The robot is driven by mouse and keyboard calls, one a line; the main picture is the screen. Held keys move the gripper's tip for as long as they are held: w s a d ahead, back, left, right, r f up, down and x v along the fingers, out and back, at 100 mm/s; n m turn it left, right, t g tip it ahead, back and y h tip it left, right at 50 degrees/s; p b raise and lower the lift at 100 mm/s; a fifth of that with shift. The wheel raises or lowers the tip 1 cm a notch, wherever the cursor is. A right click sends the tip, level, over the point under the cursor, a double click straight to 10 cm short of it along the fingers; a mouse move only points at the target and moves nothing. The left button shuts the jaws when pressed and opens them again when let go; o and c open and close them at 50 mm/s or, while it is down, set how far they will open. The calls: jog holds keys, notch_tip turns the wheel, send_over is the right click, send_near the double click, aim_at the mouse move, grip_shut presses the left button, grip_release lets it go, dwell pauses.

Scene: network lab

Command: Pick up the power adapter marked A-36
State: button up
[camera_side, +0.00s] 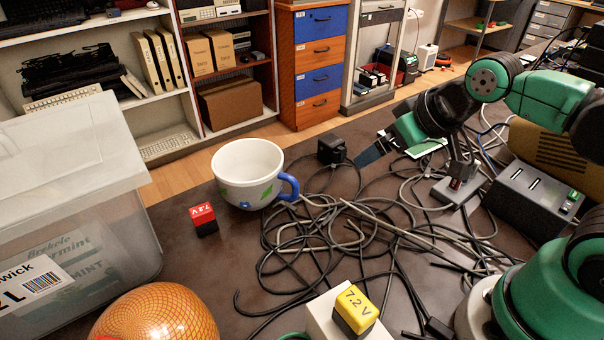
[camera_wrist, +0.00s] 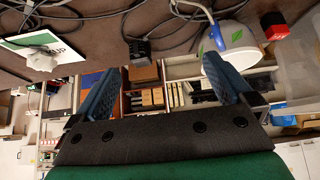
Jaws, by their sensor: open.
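A black power adapter (camera_side: 331,150) stands on the dark table behind the mug's handle, among tangled cables. It also shows near the top of the wrist view (camera_wrist: 138,47). No A-36 mark is legible on it. My gripper (camera_side: 368,155) is open, its blue fingers just right of the black adapter in the side view. In the wrist view, the fingers of my gripper (camera_wrist: 162,65) are wide apart, with nothing between them. A white adapter-like piece (camera_wrist: 41,59) lies by a white and green card (camera_wrist: 60,44) at the left; its marking is unreadable.
A white mug (camera_side: 240,178) with a blue handle stands left of the black adapter. A red block (camera_side: 204,220), a yellow 7.2 V block (camera_side: 355,311), an orange ball (camera_side: 158,318) and a clear bin (camera_side: 140,225) stand around. Cables (camera_side: 345,235) cover the middle.

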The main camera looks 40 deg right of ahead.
jog(key=m+g+y, duration=0.3)
jog(key=m+y, duration=0.7)
jog(key=m, duration=0.8)
send_over(340, 140)
jog(key=f, duration=0.4)
jog(key=shift+s+a+f, duration=0.1)
jog(key=shift+s+f, duration=0.15)
jog(key=shift+s, duration=0.05)
jog(key=d+f+m, duration=0.1)
jog(key=d+f+m+y, duration=0.1)
jog(key=f, duration=0.1)
jog(key=d+f+m+y, duration=0.1)
jog(key=shift+s+d+f, duration=0.1)
jog(key=shift+d+f, duration=0.2)
jog(key=shift+f, duration=0.1)
jog(key=shift+s+d+f+m+y, duration=0.1)
jog(key=shift+f+m+y, duration=0.1)
jog(key=shift+m+y, duration=0.15)
jog(key=shift+x, duration=2.8)
